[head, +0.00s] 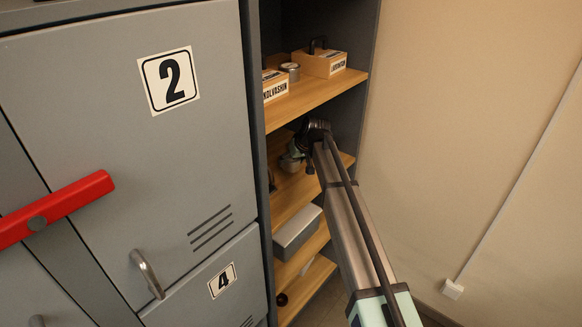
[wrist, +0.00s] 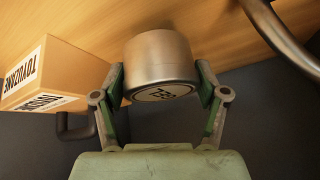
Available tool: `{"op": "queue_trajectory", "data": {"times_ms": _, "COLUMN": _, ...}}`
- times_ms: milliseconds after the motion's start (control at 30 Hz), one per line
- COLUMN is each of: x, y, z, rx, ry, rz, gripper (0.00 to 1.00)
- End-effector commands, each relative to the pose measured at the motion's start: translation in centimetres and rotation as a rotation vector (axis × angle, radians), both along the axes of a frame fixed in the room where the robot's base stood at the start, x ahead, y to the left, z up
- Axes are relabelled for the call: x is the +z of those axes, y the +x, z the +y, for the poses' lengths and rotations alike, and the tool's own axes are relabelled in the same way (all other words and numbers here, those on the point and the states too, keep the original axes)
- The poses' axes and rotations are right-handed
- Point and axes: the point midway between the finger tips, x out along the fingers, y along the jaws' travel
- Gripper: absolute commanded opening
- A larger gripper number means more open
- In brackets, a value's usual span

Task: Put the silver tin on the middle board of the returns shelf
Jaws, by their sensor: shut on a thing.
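My gripper (wrist: 160,82) is shut on a silver tin (wrist: 160,62), one finger on each side of it. The tin has a pale round label with dark letters on its lid. In the wrist view it is close against a wooden board (wrist: 215,25); I cannot tell whether it rests on it. In the head view my gripper (head: 297,152) reaches into the returns shelf (head: 372,40), over the board (head: 290,200) below the upper visible one. The tin there is mostly hidden by my wrist and small in the picture.
A labelled cardboard box (wrist: 55,75) is left of the tin in the wrist view; a curved metal bar (wrist: 285,40) is at upper right. The upper board (head: 325,90) holds boxes and another tin (head: 290,70). A grey box (head: 297,232) sits lower.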

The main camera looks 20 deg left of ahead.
Motion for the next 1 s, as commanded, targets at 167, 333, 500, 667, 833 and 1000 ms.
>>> {"op": "queue_trajectory", "data": {"times_ms": 167, "x": -1.7, "y": -0.1, "z": 0.0, "rx": 0.000, "ry": -0.001, "rz": 0.002, "gripper": 0.31}}
{"op": "queue_trajectory", "data": {"times_ms": 333, "x": -3.3, "y": 0.1, "z": 0.3, "rx": 0.000, "ry": 0.000, "rz": 0.002, "gripper": 0.31}}
{"op": "queue_trajectory", "data": {"times_ms": 500, "x": -3.7, "y": 0.1, "z": 0.4, "rx": -0.001, "ry": 0.001, "rz": 0.000, "gripper": 0.31}}
{"op": "queue_trajectory", "data": {"times_ms": 667, "x": -3.9, "y": 0.1, "z": 0.4, "rx": -0.001, "ry": 0.001, "rz": 0.000, "gripper": 0.31}}
{"op": "queue_trajectory", "data": {"times_ms": 833, "x": -4.0, "y": 0.1, "z": 0.4, "rx": 0.000, "ry": 0.000, "rz": 0.000, "gripper": 0.98}}
{"op": "queue_trajectory", "data": {"times_ms": 1000, "x": -4.0, "y": 0.1, "z": 0.4, "rx": 0.000, "ry": 0.000, "rz": 0.000, "gripper": 0.98}}
